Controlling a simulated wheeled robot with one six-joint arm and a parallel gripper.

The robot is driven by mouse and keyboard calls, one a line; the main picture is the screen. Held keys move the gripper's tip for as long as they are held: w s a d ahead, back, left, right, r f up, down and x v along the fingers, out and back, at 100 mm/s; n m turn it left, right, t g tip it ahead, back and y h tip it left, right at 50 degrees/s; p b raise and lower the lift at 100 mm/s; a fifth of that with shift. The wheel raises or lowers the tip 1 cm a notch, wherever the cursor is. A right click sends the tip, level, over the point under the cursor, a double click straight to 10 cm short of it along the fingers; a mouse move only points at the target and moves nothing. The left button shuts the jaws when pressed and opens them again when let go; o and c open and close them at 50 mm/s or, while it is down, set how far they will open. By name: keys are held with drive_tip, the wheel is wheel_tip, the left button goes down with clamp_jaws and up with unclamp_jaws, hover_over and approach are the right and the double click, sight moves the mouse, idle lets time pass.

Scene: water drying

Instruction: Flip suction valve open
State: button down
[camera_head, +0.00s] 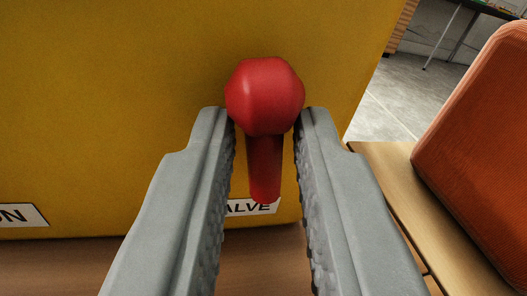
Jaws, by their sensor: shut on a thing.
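The suction valve handle (264,100) is red, with a faceted knob at the top and a thinner stem below it. It stands out in front of a yellow panel (120,100). A white label (262,207) reading "ALVE" is partly hidden behind the stem and my gripper. My gripper (266,120) has its two grey fingers on either side of the handle, with the tips at the lower part of the knob. The fingers are shut on the handle. The stem hangs between the fingers, pointing down in the picture.
Another white label (22,215) ending in "ON" is at the panel's lower left. An orange-brown padded object (475,150) stands on the right, near a wooden surface (385,185). A wooden surface lies below the panel. Grey floor (400,95) shows at the upper right.

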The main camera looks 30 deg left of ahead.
drive_tip(key=shift+w+d+r+m, duration=0.1)
drive_tip(key=shift+w+d+m, duration=0.15)
drive_tip(key=shift+m, duration=0.75)
drive_tip(key=c, duration=1.3)
unclamp_jaws()
drive_tip(key=shift+c, duration=0.2)
drive_tip(key=v, duration=1.7)
drive_tip(key=shift+d+r, duration=0.2)
drive_tip(key=shift+r, duration=0.1)
drive_tip(key=shift+r, duration=0.1)
